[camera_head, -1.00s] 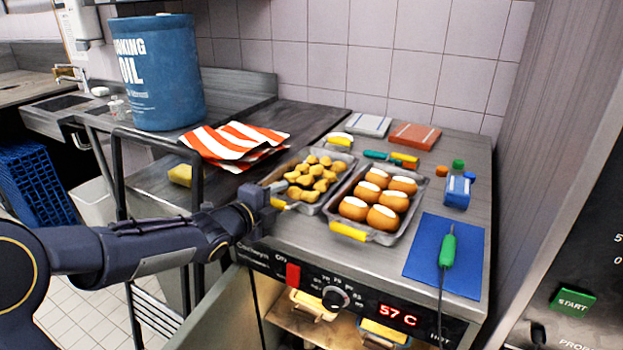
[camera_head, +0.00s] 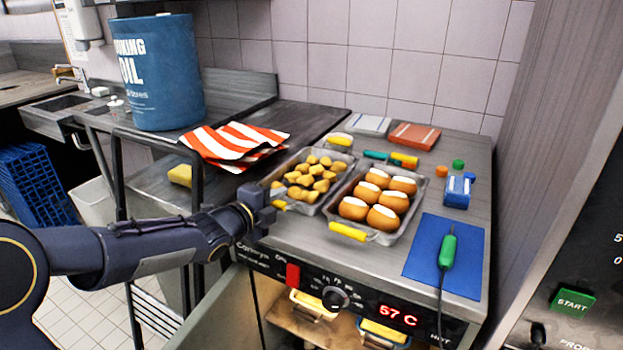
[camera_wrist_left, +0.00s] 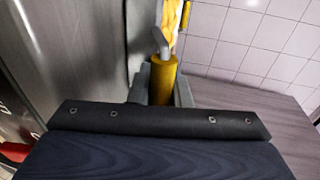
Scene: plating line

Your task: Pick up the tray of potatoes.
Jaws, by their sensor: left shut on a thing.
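The tray of potatoes (camera_head: 320,203) is a metal tray filled with small golden pieces, with yellow handles at its near and far ends. It is on the steel counter, left of a second tray. My left gripper (camera_head: 268,205) is at its near end, shut on the near yellow handle. In the left wrist view the yellow handle (camera_wrist_left: 163,82) stands between the fingers, with some golden food beyond it. The fingertips are partly hidden in the head view. I cannot tell whether the tray is lifted at all. My right gripper is not in view.
A second tray (camera_head: 383,238) of round brown items with white tops sits close on the right. A blue mat (camera_head: 425,262) with a green-handled probe (camera_head: 447,250) lies further right. Striped cloths (camera_head: 232,143) and a blue oil drum (camera_head: 160,75) are to the left.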

